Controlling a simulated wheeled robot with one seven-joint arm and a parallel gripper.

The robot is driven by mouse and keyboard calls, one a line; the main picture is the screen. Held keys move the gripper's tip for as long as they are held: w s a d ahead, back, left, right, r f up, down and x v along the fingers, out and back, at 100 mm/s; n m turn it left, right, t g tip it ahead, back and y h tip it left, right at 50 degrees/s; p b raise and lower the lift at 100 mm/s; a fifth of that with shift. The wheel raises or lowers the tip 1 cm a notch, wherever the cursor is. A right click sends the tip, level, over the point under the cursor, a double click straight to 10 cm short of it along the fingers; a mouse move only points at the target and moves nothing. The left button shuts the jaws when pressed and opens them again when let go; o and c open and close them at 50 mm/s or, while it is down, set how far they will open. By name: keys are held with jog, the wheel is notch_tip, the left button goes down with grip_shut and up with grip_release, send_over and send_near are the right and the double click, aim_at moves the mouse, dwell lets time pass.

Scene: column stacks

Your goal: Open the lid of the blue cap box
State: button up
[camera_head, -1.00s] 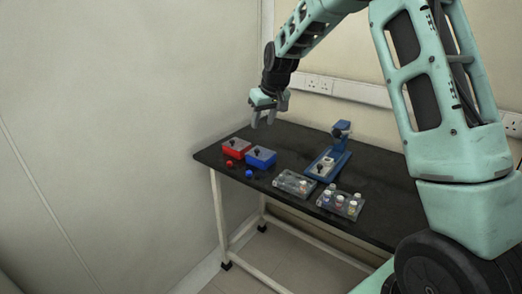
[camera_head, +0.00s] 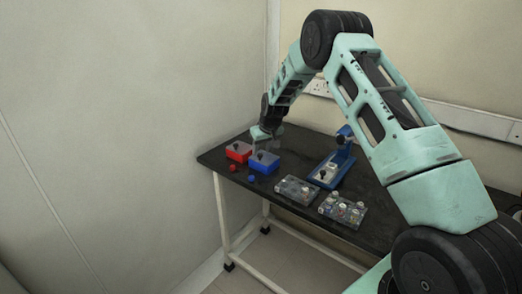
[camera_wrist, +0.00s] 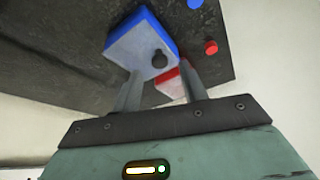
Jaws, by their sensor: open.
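The blue cap box (camera_head: 264,167) sits on the black table, with a pale grey lid and a dark knob on it; the lid appears shut. It also shows in the wrist view (camera_wrist: 130,50), its dark knob (camera_wrist: 160,58) near the space between the fingers. My gripper (camera_head: 265,138) is open, just above and behind the blue box. In the wrist view its two fingers (camera_wrist: 163,80) stand apart with nothing between them that I can tell is touched. The red cap box (camera_head: 240,157) stands beside the blue one on the left, partly behind a finger in the wrist view.
A red cap (camera_head: 233,168) and a blue cap (camera_head: 252,179) lie in front of the boxes. A blue device (camera_head: 341,160) stands to the right. Two clear racks (camera_head: 296,190) (camera_head: 343,210) with vials stand at the front right. A wall is close on the left.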

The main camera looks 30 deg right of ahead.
aim_at(264, 154)
jog(key=shift+x, duration=1.25)
grip_shut()
jog(key=shift+d, duration=0.15)
